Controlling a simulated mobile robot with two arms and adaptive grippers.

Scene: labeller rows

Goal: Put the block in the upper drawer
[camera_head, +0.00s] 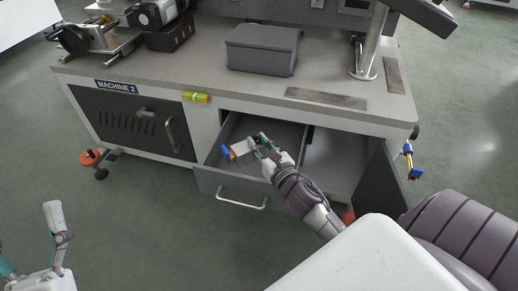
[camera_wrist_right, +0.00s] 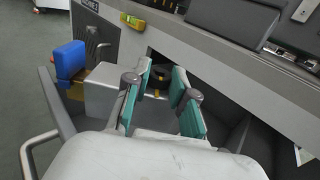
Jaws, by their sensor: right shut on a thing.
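The upper drawer (camera_head: 222,183) is pulled out from the grey machine bench, with its handle facing front. My right gripper (camera_head: 262,147) is above its open interior. The gripper is shut on a grey block (camera_head: 240,147), held above the drawer floor, with a blue and orange part at its left end. In the right wrist view the block (camera_wrist_right: 108,92) shows beside the teal-padded fingers (camera_wrist_right: 160,95), the blue and yellow part beyond it. The fingers hide part of the grip. My left gripper (camera_head: 45,245) is at the lower left, away from the bench; its fingers look apart and empty.
Right of the drawer, a cabinet door (camera_head: 380,190) stands open beside an empty-looking compartment. A closed dark door (camera_head: 130,120) is at the left. A grey box (camera_head: 262,50) and metal equipment stand on the benchtop (camera_head: 200,75). A yellow-green level (camera_head: 195,98) is at its front edge.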

